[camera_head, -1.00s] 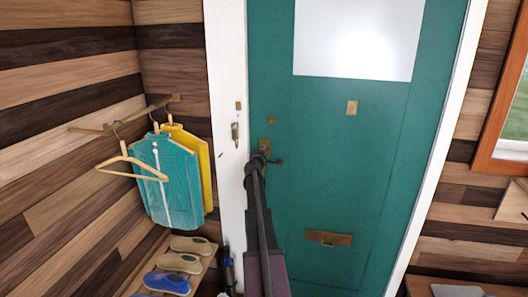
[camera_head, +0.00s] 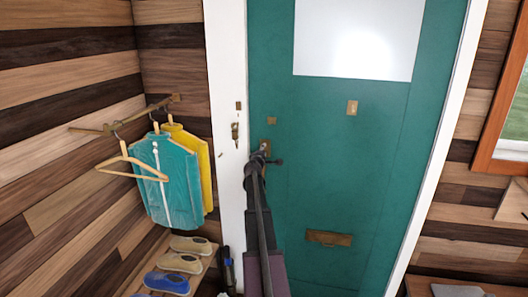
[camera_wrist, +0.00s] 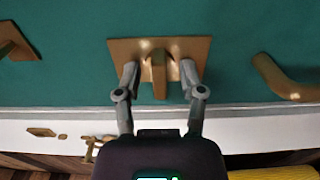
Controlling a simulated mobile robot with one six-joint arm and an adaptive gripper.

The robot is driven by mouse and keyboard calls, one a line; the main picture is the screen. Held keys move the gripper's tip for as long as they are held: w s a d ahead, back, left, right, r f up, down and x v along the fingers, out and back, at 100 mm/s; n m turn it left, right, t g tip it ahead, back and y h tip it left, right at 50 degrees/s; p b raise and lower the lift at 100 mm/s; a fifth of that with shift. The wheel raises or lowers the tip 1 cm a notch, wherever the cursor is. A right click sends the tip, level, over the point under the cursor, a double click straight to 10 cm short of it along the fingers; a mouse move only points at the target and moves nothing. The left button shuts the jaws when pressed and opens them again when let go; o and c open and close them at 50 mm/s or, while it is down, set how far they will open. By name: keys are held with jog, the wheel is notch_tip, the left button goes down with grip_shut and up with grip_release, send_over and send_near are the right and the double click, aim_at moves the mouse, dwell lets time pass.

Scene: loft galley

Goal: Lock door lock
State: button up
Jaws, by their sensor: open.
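The teal door (camera_head: 330,180) stands shut in its white frame. In the wrist view, the lock is a brass plate (camera_wrist: 200,46) with a brass thumb-turn (camera_wrist: 158,78) sticking out of it. My gripper (camera_wrist: 158,76) is open, with one finger on each side of the thumb-turn and small gaps visible. The thumb-turn points along the fingers toward the camera. In the head view my gripper (camera_head: 268,158) is at the door's left edge, in front of the lock plate (camera_head: 265,146), and hides most of it.
A brass lever handle (camera_wrist: 285,80) is right of the lock in the wrist view. Another brass fitting (camera_wrist: 14,42) is at left. Brass pieces (camera_head: 236,132) sit on the frame. Jackets (camera_head: 168,180) hang left, above shoes (camera_head: 180,262). A mail slot (camera_head: 328,238) is lower on the door.

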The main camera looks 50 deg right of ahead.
jog(key=v, duration=1.1)
jog(key=shift+a, duration=0.25)
dwell(0.3)
jog(key=w+a+f+m+g+y, duration=0.1)
jog(key=a+f+m+y, duration=0.2)
jog(key=a, duration=0.8)
jog(key=w+a+f+m+g+y, duration=0.15)
jog(key=a+f, duration=0.35)
jog(key=a, duration=0.7)
jog(key=a+f+m+g+y, duration=0.1)
jog(key=a+f+m+y, duration=0.3)
jog(key=a, duration=0.7)
jog(key=s+a+f+n+g+y, duration=0.1)
jog(key=s+a+f+y, duration=0.1)
jog(key=a, duration=0.8)
jog(key=s+a+f+n+g+y, duration=0.1)
jog(key=s+a, duration=0.4)
jog(key=a, duration=0.6)
jog(key=s+a+f+n+g+y, duration=0.1)
jog(key=s+a+f+g+y, duration=0.1)
jog(key=a, duration=0.8)
jog(key=s+f+y, duration=0.1)
jog(key=s+y, duration=0.1)
jog(key=y, duration=0.1)
jog(key=shift+a+f, duration=0.2)
jog(key=shift+f, duration=0.1)
jog(key=shift+d+n, duration=0.1)
jog(key=shift+n, duration=0.15)
